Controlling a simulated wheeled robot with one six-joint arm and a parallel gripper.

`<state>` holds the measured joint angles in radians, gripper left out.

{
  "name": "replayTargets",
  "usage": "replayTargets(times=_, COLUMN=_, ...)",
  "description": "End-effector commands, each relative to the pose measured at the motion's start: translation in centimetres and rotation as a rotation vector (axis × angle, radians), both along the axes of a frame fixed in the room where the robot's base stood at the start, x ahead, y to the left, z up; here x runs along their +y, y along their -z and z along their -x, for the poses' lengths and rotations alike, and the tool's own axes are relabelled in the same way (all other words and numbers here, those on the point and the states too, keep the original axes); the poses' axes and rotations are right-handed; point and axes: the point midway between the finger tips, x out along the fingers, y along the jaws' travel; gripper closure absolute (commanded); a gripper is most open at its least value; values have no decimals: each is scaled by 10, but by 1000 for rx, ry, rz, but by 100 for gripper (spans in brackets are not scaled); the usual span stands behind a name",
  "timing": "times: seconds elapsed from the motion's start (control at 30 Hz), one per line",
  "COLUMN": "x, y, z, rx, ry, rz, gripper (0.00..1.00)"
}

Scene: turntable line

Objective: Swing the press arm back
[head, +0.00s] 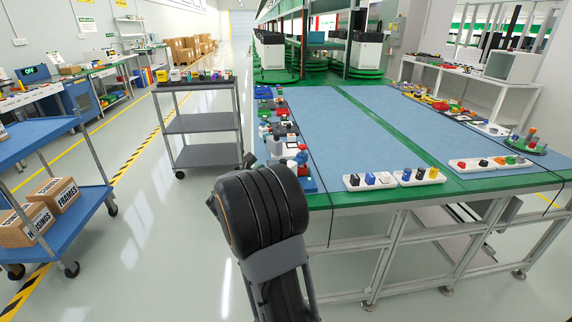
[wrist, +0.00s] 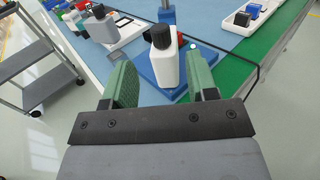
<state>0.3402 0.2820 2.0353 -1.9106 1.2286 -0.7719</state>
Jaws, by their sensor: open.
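In the wrist view my gripper (wrist: 162,68) is open, with its two green fingers apart and nothing clamped. A white bottle with a black cap (wrist: 163,68) shows between the fingers, in or over a blue base plate (wrist: 146,75) at the table corner. A blue post (wrist: 167,12) rises behind the bottle, and a red part (wrist: 180,41) shows beside its cap. I cannot clearly make out the press arm. In the head view the blue base (head: 308,185) sits at the table's near left corner. My arm hides part of that corner and my gripper there.
A grey bottle (wrist: 103,27) and other small items line the table's left edge. White trays (head: 369,181) of coloured parts sit along the front edge. A dark cable hangs off the front. The table's blue middle (head: 350,130) is clear. A grey cart (head: 200,123) stands to the left.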

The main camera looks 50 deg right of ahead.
Motion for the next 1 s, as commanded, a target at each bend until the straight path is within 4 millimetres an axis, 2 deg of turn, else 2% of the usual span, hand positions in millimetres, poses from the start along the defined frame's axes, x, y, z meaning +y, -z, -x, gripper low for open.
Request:
replayTargets(times=0.03, x=-12, y=1, z=-1, rx=-1, ry=4, rz=-1, gripper=47)
replayTargets(times=0.2, x=-44, y=1, z=-5, rx=-3, ry=3, rz=-2, gripper=47)
replayTargets(times=0.5, x=-88, y=0, z=-12, rx=-2, ry=1, rz=-2, gripper=47)
replayTargets(times=0.7, x=-101, y=0, z=-14, rx=-3, ry=1, rz=-2, gripper=47)
replayTargets(times=1.0, x=-104, y=0, z=-14, rx=-3, ry=-1, rz=-2, gripper=47)
